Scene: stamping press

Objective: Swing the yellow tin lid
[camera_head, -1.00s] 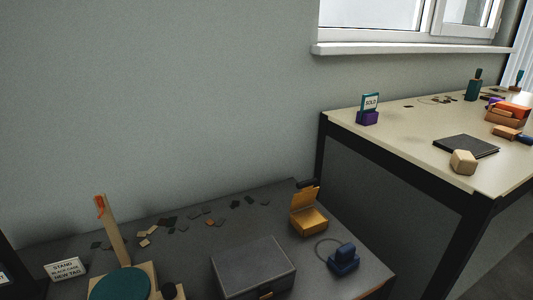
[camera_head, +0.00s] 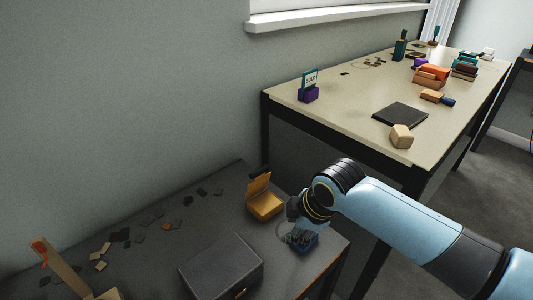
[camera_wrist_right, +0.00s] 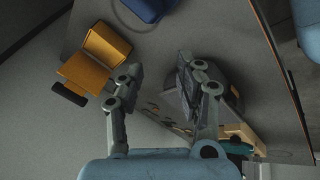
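The yellow tin (camera_head: 268,207) sits on the dark table's far right part, with its lid (camera_head: 258,187) standing up open at the back. In the right wrist view the tin (camera_wrist_right: 107,44) and its lid (camera_wrist_right: 83,73) lie at the upper left, beside my left-hand finger. A dark piece (camera_wrist_right: 68,94) shows at the lid's outer edge. My right gripper (camera_head: 298,236) is above the blue stamp-like thing (camera_head: 305,246), right of the tin, partly covering that thing. In the wrist view my right gripper (camera_wrist_right: 158,82) has its fingers apart with nothing between them. My left gripper is not in view.
A dark grey case (camera_head: 222,268) stands on the table left of and in front of the tin. Several small dark and tan tags (camera_head: 120,236) lie further left. A pale table (camera_head: 350,110) with other items stands behind on the right.

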